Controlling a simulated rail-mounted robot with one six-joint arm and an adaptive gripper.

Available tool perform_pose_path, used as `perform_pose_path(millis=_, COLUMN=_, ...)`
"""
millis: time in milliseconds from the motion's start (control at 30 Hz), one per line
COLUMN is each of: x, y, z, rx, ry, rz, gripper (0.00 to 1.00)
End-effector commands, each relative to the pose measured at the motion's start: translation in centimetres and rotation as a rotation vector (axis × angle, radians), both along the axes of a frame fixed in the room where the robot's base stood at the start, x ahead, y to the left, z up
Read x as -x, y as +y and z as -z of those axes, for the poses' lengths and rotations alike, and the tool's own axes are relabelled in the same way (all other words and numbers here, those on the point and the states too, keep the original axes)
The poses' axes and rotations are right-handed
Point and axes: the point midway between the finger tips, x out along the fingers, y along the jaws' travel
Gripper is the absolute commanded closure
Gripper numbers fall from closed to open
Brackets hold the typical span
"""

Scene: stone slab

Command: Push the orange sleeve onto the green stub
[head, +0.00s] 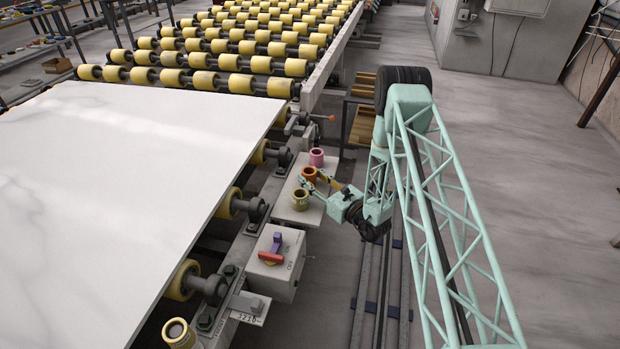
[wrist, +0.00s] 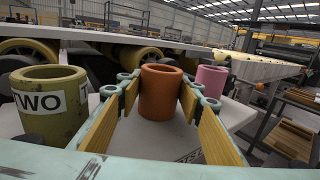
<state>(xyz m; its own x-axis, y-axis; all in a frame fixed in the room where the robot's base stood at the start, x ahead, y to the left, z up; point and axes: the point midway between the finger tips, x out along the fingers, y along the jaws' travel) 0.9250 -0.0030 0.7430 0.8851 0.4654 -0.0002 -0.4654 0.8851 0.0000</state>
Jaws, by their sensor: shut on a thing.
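The orange sleeve (head: 310,174) is a short hollow cylinder, open at the top, over the small grey shelf beside the slab. In the wrist view the orange sleeve (wrist: 160,92) stands upright between my finger ends. My gripper (head: 316,181) reaches in from the right and is shut on it; the wood-coloured finger pads also show in the wrist view (wrist: 165,88). I cannot tell whether its base touches the shelf. An olive-green hollow cylinder (head: 300,200) stands just in front of it; its label reads "TWO" in the wrist view (wrist: 50,105). I cannot pick out a separate green stub for certain.
A pink cylinder (head: 316,157) stands just behind the orange sleeve. The grey shelf (head: 305,216) is narrow. A switch box (head: 274,265) with a red handle is in front. The white slab (head: 120,180) lies on rollers at left. Open floor (head: 540,170) lies right.

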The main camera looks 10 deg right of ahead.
Motion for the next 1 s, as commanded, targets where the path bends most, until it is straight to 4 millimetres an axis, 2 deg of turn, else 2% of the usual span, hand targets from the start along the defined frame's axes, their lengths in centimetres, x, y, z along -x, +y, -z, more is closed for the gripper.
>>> perform_pose_path(millis=267, x=0.0, y=0.0, z=-1.5, rx=0.000, ry=0.000, rz=0.000, gripper=0.78)
perform_pose_path(millis=800, x=-0.1, y=0.0, z=-8.0, rx=0.001, ry=-0.002, rz=0.000, gripper=0.78)
perform_pose_path(millis=1000, x=0.0, y=0.0, z=-9.4, rx=0.000, ry=-0.001, rz=0.000, gripper=0.78)
